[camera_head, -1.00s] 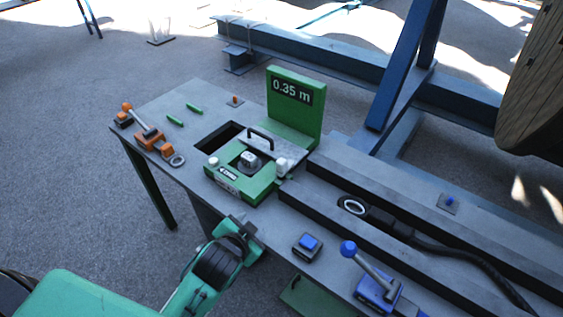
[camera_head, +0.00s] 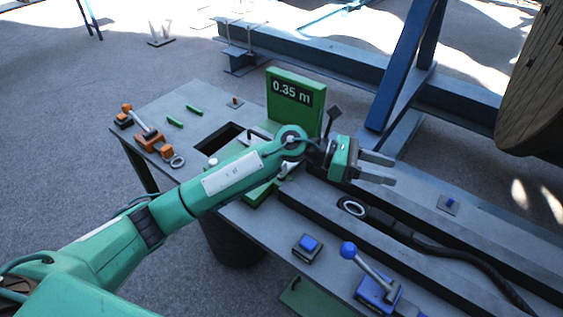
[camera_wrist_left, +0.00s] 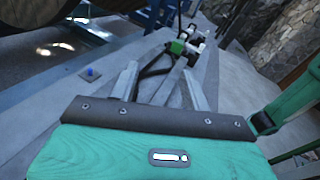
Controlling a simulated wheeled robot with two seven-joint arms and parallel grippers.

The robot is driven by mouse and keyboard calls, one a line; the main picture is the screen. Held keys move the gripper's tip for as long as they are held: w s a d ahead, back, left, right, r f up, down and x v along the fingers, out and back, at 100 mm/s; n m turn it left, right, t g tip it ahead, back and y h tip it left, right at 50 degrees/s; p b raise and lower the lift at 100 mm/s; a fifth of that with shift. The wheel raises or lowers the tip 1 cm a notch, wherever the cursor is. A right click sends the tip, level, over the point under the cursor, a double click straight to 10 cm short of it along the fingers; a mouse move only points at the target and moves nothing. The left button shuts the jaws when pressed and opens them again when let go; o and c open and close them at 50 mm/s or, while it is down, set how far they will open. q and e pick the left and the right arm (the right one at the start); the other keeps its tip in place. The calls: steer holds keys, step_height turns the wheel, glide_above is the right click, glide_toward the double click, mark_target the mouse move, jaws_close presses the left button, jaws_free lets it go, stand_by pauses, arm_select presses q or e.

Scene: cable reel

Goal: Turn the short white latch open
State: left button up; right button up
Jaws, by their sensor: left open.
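The green device (camera_head: 258,194) with small white parts sits on the grey bench, mostly hidden in the head view behind my left arm. One small white knob (camera_head: 213,162) shows at its left edge; I cannot make out a short white latch for certain. My left gripper (camera_head: 384,168) is open and empty, above the bench to the right of the device, with its fingers pointing right. In the left wrist view its two fingers (camera_wrist_left: 160,70) are apart with nothing between them. My right gripper is not in view.
A green display (camera_head: 292,92) reading 0.35 m stands behind the device. A blue button (camera_head: 309,244) and a blue-knobbed lever (camera_head: 366,266) are at the front. A black cable (camera_head: 465,262) lies in the channel. Orange clamps (camera_head: 147,137) are at the left.

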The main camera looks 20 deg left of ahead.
arm_select(q)
steer(key=w+a+f+m+y, duration=0.1)
steer(key=w+a+m+y, duration=0.2)
steer(key=w+a+y, duration=0.65)
steer(key=w+a+f+m+y, duration=0.25)
steer(key=a+y, duration=0.45)
steer(key=a, duration=0.8)
steer(key=shift+m, duration=0.35)
steer(key=f, duration=0.2)
steer(key=s+f+p, duration=0.1)
steer(key=f, duration=0.2)
steer(key=shift+a+f, duration=0.1)
steer(key=shift+a, duration=0.1)
step_height(320, 180, down, 7)
steer(key=shift+r+p, duration=0.1)
steer(key=shift+p, duration=0.85)
steer(key=shift+f, duration=0.45)
steer(key=shift+c, duration=0.2)
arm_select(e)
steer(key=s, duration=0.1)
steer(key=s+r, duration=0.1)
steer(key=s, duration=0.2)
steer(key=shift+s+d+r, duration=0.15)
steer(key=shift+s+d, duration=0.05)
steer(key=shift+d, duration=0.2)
arm_select(q)
steer(key=c, duration=0.9)
